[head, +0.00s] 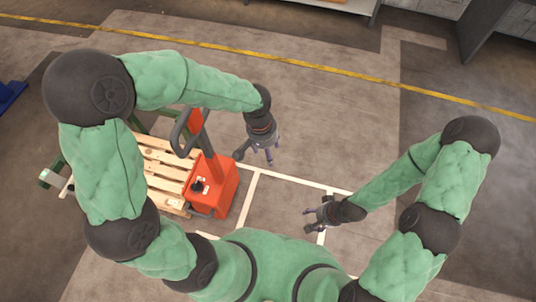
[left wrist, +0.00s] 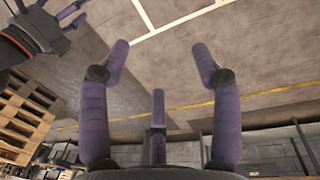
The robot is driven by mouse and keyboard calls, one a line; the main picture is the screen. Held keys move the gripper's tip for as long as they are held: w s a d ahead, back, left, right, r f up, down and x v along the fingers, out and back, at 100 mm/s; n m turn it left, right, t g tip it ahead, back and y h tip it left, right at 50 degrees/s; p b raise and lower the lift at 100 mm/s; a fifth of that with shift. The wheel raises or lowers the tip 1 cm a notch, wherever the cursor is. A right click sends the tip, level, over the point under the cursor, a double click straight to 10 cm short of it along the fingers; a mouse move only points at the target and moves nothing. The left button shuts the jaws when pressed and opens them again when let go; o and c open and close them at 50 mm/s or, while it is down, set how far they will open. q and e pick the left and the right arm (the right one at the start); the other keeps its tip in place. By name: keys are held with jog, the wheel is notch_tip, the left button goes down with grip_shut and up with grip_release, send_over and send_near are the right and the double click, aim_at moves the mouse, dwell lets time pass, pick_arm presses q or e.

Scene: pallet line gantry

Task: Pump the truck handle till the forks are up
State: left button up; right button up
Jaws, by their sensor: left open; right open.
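The orange pallet truck (head: 212,188) stands left of centre in the head view. Its handle (head: 180,140) is a dark loop on an orange shaft, rising from the truck body. The forks are hidden by the wooden pallet (head: 165,168) and truck body. My left gripper (head: 260,156) is open and empty, to the right of the handle and apart from it. Its spread purple fingers (left wrist: 158,65) show in the left wrist view with nothing between them. My right gripper (head: 312,214) is open and empty, right of the truck over the floor.
White floor lines (head: 290,180) run beside the truck. A yellow line (head: 300,62) crosses the floor behind. A stack of wooden pallets (left wrist: 25,115) shows at the left of the left wrist view. A dark upright (head: 485,32) stands at the back right. The floor between is clear.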

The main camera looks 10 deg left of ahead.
pick_arm(q)
jog(key=shift+d+f, duration=0.15)
jog(key=shift+f, duration=1.05)
grip_shut()
grip_release()
jog(key=shift+r, duration=0.1)
notch_tip(320, 180, up, 12)
jog(key=a, duration=0.1)
jog(key=shift+a, duration=0.2)
